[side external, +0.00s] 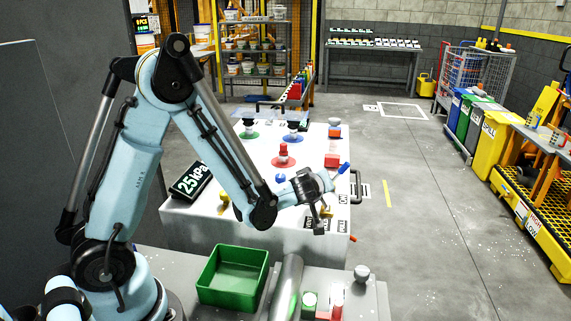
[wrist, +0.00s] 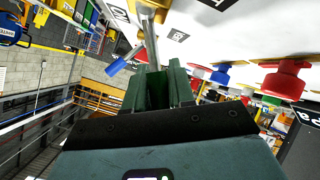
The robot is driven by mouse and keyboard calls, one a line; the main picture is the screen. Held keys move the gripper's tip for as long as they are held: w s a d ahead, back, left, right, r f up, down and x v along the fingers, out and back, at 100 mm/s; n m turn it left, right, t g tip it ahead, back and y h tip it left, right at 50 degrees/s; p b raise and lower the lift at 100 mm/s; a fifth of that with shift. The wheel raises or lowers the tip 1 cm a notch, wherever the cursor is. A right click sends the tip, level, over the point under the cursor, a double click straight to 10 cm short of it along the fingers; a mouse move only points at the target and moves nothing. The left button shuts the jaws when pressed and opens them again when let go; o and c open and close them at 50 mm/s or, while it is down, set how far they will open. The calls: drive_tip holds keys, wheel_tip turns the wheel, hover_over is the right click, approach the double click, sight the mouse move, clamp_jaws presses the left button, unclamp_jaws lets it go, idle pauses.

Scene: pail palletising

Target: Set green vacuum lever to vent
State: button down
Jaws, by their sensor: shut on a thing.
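My gripper (side external: 322,207) is low over the near right part of the white bench top (side external: 183,213). In the wrist view, my gripper (wrist: 157,84) is shut around the end of the green vacuum lever. The green grip is mostly hidden by the dark green fingers. A yellow-brass part (side external: 326,212) shows beside my gripper in the side view.
A blue-handled lever (side external: 343,168) stands close behind my gripper; it also shows in the wrist view (wrist: 117,66). Red (side external: 283,150), blue and green-based fittings stand farther back. A display (side external: 189,182) reads 25 kPa. A green bin (side external: 233,250) is in front.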

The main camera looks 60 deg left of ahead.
drive_tip(key=shift+s+a+f+n, duration=0.15)
drive_tip(key=shift+n, duration=0.15)
idle(0.4)
drive_tip(key=c, duration=1.1)
unclamp_jaws()
drive_tip(key=shift+o, duration=0.2)
drive_tip(key=v, duration=1.2)
drive_tip(key=shift+s, duration=0.15)
drive_tip(key=shift+s+a, duration=0.1)
